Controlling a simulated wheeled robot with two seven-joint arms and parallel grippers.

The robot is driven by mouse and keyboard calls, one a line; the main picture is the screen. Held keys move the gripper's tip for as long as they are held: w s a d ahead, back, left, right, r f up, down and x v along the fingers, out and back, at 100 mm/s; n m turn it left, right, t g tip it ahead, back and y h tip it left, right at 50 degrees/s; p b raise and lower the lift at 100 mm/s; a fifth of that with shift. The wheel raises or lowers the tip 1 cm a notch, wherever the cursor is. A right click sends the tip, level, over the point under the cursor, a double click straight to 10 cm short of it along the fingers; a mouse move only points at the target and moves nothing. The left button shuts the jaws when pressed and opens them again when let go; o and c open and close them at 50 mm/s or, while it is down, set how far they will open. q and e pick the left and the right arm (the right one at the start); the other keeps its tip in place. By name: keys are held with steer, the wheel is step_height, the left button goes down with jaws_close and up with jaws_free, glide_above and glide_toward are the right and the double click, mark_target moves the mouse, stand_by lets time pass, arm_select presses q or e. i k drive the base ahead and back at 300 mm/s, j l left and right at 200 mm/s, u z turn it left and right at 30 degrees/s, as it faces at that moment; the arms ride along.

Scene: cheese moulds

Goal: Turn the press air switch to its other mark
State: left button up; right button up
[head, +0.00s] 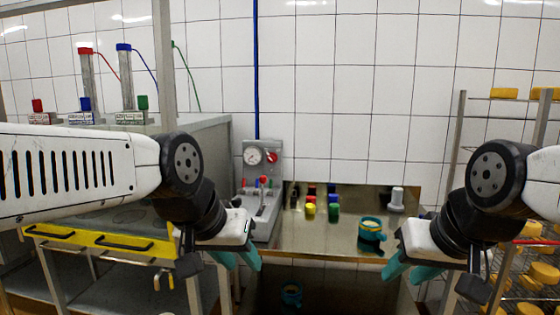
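A grey upright panel (262,170) stands at the back of the table against the tiled wall. It carries a round white gauge (253,155) and, to its right, a small red knob (271,157) that looks like the air switch. Its marks and pointing direction are too small to read. My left gripper (240,262) is below and in front of the panel, teal fingers apart and empty, touching nothing visible. My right gripper (407,273) is at the table's right front, fingers also apart and empty.
A grey sloped unit (265,205) with a lever stands below the panel. Small coloured items and a teal-and-yellow cup (371,231) are on the shiny table (320,243). A bench with a yellow drawer front (100,242) is left; a rack of yellow cheeses (530,250) is right.

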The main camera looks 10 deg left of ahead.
mark_target(272, 158)
steer(key=i+j, duration=0.3)
steer(key=i, duration=0.2)
steer(key=i+j, duration=0.65)
steer(key=i, duration=0.3)
steer(key=i+j, duration=0.35)
steer(key=i, duration=0.1)
